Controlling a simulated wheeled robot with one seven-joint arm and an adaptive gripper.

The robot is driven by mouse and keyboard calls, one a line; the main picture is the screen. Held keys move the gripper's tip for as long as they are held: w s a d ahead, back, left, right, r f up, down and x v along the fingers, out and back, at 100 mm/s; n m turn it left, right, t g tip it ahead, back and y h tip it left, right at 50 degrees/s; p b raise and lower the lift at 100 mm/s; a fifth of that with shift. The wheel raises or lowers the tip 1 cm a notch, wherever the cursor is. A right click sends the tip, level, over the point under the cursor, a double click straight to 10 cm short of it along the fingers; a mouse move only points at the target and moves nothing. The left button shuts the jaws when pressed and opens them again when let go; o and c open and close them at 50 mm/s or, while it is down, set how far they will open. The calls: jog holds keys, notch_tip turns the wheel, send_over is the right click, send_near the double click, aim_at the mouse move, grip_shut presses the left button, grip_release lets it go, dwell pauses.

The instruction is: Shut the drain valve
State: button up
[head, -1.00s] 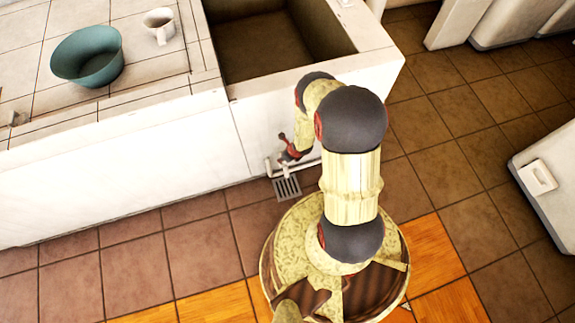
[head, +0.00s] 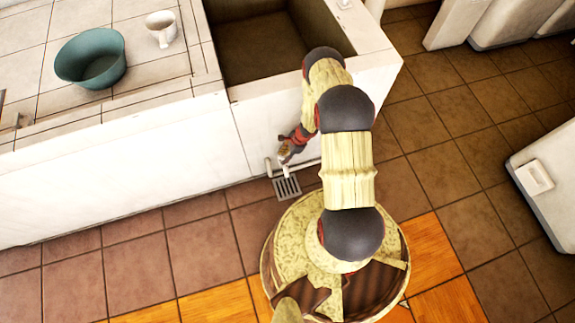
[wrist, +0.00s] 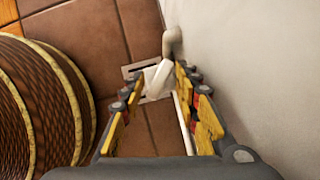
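A pale pipe (head: 273,168) runs low along the basin's front wall, with a short pale spout (head: 287,171) above a floor grate (head: 287,187). In the wrist view a grey elbow (wrist: 172,42) meets the wall, and a pale piece of pipe or lever (wrist: 158,80) shows between my fingertips. I cannot tell which part of it is the valve handle. My gripper (wrist: 153,84) is open, its yellow fingers on either side of that pale piece; contact cannot be told. In the head view my gripper (head: 285,153) is small and partly covers the pipe.
The wall (wrist: 265,70) is close on the right of my gripper in the wrist view. The sink basin (head: 262,50) is above, with a teal bowl (head: 91,60) and white mug (head: 161,29) on the tiled counter. The tiled floor (head: 455,135) at right is clear.

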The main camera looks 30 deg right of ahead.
jog(key=shift+n+g+y, duration=0.3)
jog(key=shift+n+g, duration=0.1)
jog(key=shift+n, duration=0.8)
jog(key=w+p+v, duration=0.1)
jog(key=p+v, duration=0.3)
jog(key=v, duration=0.4)
jog(key=s+a+r+n+g+y, duration=0.1)
jog(key=s+a+r+n+g, duration=0.1)
jog(key=s+a, duration=0.5)
jog(key=shift+s+r+n+y+b, duration=0.3)
jog(key=shift+s+n+b, duration=0.25)
jog(key=shift+s, duration=0.3)
